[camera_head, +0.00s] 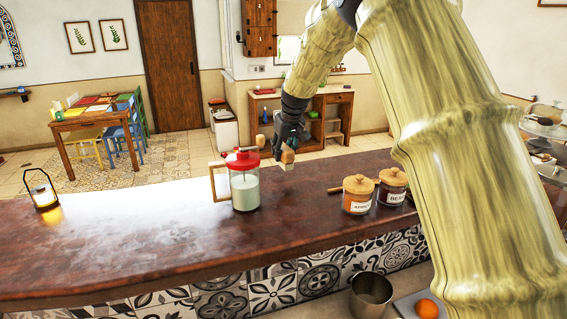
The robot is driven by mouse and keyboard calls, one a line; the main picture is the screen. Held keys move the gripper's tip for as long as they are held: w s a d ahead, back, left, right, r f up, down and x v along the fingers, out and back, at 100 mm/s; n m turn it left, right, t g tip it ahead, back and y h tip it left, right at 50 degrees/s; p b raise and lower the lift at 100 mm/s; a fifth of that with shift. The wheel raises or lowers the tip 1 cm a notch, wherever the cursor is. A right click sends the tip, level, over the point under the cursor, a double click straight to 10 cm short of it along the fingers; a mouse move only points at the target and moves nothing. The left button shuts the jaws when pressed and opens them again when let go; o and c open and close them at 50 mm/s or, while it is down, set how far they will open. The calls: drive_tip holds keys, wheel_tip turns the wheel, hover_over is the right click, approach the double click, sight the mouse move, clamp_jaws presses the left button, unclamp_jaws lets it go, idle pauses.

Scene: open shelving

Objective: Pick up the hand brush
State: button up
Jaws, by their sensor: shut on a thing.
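My gripper (287,146) is dark and hangs above the far part of the brown counter, right of a red-lidded jug. It is shut on a small wooden piece with a pale lower part, which looks like the hand brush (287,157). The fingertips are small and partly hidden by the wood, so the exact grip is hard to see. The brush's pale end is close to the counter top; I cannot tell whether it touches.
The jug (244,188) with a wooden handle stands just left of the brush. A lit lantern (42,190) is far left. The counter's left-middle (130,225) is clear.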

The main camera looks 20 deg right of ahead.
drive_tip(key=s+d+r+b, duration=0.1)
drive_tip(key=s+d+b, duration=0.5)
drive_tip(key=s+d, duration=0.3)
drive_tip(key=s, duration=0.4)
drive_tip(key=shift+r, duration=0.15)
